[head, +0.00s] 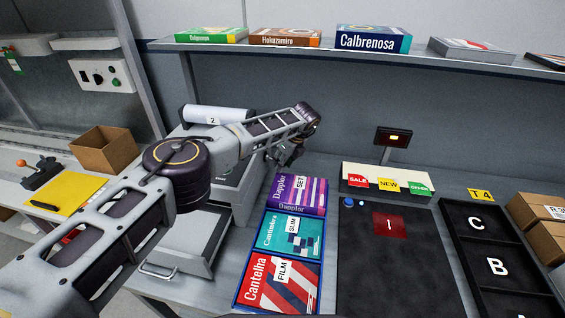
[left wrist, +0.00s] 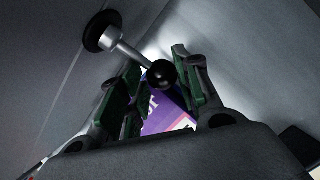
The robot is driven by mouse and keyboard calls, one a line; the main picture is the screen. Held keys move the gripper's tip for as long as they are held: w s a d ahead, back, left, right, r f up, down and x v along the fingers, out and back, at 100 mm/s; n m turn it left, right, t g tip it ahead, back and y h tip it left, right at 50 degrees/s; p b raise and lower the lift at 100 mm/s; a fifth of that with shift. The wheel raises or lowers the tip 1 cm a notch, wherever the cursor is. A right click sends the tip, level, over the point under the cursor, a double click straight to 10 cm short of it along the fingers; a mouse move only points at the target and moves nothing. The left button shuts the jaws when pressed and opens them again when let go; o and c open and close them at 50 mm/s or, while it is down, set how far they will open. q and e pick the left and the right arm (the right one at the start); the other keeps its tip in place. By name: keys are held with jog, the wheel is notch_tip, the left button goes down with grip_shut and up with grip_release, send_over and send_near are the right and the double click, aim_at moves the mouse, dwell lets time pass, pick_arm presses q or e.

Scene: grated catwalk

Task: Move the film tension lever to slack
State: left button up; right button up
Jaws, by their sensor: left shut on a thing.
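The film tension lever (left wrist: 132,50) shows in the left wrist view as a pale metal rod with a black ball knob. It comes out of a dark round collar on a grey panel. My left gripper (left wrist: 157,66) has its green-padded fingers on either side of the knob and is shut on it. In the head view my left gripper (head: 284,154) is at the right side of the grey machine (head: 228,190) with the white roll marked 2 (head: 212,115). The lever is hidden there behind my arm and gripper. My right gripper is not in view.
Below the gripper, a blue tray (head: 237,300) holds boxes marked SLIM (head: 280,238) and FILM (head: 270,288), with a purple SET box (head: 318,190) at its far end. A dark mat (head: 395,275) lies to the right. A shelf of boxes (head: 330,51) runs above.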

pick_arm(q)
jog(key=shift+r+h, duration=0.3)
jog(key=shift+h, duration=0.1)
jog(key=shift+d+r+h+p, duration=0.1)
jog(key=shift+r+h+p, duration=0.2)
jog(key=shift+h+p, duration=0.15)
jog(key=shift+w+r+h, duration=0.1)
jog(key=shift+r+h, duration=0.2)
jog(key=shift+h, duration=0.15)
jog(key=shift+r+g+h, duration=0.3)
jog(key=shift+h, duration=0.3)
jog(key=shift+r+h, duration=0.3)
jog(key=shift+h, duration=0.3)
jog(key=shift+a+r+h, duration=0.2)
jog(key=shift+r+h, duration=0.1)
jog(key=shift+h, duration=0.1)
jog(key=shift+w+r+n+g+h, duration=0.1)
jog(key=shift+r+n+g+h, duration=0.2)
jog(key=shift+h, duration=0.1)
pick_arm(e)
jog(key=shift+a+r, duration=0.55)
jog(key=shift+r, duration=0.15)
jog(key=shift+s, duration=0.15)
